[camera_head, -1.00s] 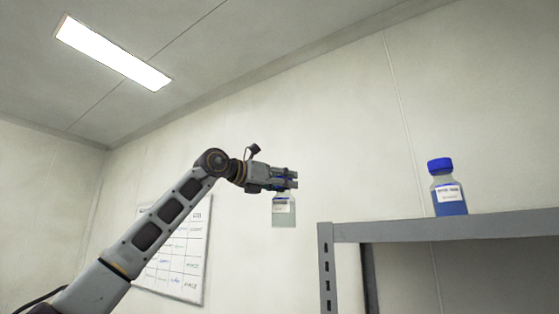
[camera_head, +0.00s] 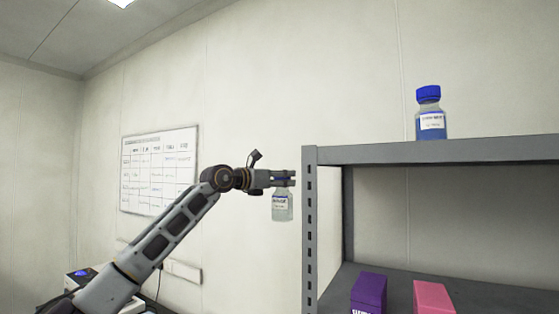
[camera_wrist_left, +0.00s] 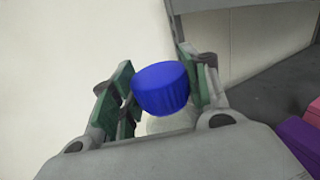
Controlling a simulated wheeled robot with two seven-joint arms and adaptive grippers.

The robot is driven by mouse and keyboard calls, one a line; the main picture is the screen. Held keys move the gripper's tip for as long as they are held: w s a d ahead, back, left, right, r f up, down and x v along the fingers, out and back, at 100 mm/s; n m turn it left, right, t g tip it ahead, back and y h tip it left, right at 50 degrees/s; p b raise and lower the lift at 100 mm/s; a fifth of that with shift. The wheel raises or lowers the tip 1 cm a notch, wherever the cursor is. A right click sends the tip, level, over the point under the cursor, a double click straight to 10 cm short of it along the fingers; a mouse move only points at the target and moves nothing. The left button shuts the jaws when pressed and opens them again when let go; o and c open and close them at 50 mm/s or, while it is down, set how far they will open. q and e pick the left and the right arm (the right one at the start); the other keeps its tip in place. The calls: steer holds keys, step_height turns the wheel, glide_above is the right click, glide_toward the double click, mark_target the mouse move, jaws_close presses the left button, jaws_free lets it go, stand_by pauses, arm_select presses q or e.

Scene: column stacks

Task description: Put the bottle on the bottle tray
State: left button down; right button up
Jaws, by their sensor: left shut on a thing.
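My left gripper (camera_head: 284,179) is shut on a clear bottle (camera_head: 282,207) with a white label, held upright in the air just left of the shelf unit. In the left wrist view the bottle's blue cap (camera_wrist_left: 162,88) sits between the two fingers (camera_wrist_left: 160,90); most of its body is hidden below the cap. A second bottle (camera_head: 431,121), with blue liquid, a blue cap and a white label, stands on the top shelf. No bottle tray can be made out. My right gripper is not in view.
A grey metal shelf unit (camera_head: 310,230) stands close to the right of the held bottle. On its lower shelf are a purple box (camera_head: 369,292) and a pink box (camera_head: 433,297). A whiteboard (camera_head: 160,170) hangs on the wall. A device (camera_head: 82,275) sits at the lower left.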

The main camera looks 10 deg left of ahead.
arm_select(q)
step_height(320, 180, down, 40)
steer(key=s+a+f+n+t+y, duration=0.1)
steer(key=s+a+n+y, duration=0.1)
steer(key=s, duration=0.1)
steer(key=s+a+f+n+t+y, duration=0.1)
steer(key=s+a+f+y, duration=0.15)
steer(key=s+f, duration=1)
steer(key=s+a+f+n+t+y, duration=0.15)
steer(key=s+a+f, duration=0.25)
steer(key=s+f, duration=0.85)
steer(key=shift+s+d+f+n+y+b, duration=0.35)
steer(key=shift+d+f+n+y+b, duration=0.1)
steer(key=shift+d+f+y+b, duration=0.25)
steer(key=shift+s+d+f+n+y+b, duration=0.3)
steer(key=shift+d+f+n+y+b, duration=0.25)
steer(key=shift+y, duration=0.3)
steer(key=shift+s+d+f+n+y+b, duration=0.35)
steer(key=shift+d+f+y+b, duration=0.15)
steer(key=shift+d+f+y, duration=0.2)
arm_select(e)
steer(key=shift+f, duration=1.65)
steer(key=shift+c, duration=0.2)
